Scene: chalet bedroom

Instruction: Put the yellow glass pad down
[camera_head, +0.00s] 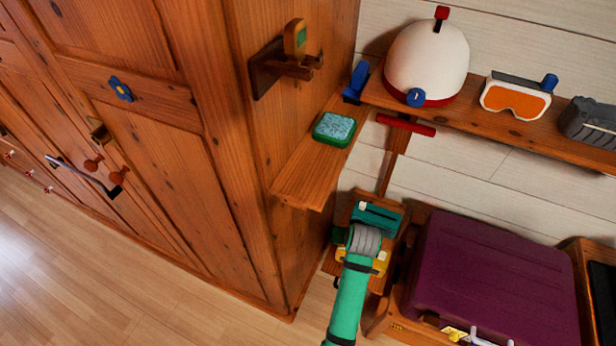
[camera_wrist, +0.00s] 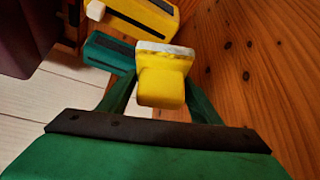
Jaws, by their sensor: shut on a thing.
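The yellow glass pad (camera_wrist: 161,82) is between the two green fingers of my gripper (camera_wrist: 160,92) in the wrist view. It has a yellow block-like back and a thin whitish layer along its far edge. My gripper is shut on it. Brown wood surface lies beyond and to the right of the pad; I cannot tell whether the pad touches it. In the head view my green arm reaches up from the bottom and its wrist hides the fingers, so the held pad cannot be made out surely there.
A teal block with a dark strip (camera_head: 378,218) and a yellow one (camera_head: 380,263) sit near my wrist. A green pad (camera_head: 335,129) lies on the corner shelf (camera_head: 303,181). A purple case (camera_head: 492,274) stands right, the wardrobe (camera_head: 190,170) left. Helmet (camera_head: 428,62) and goggles (camera_head: 515,99) are above.

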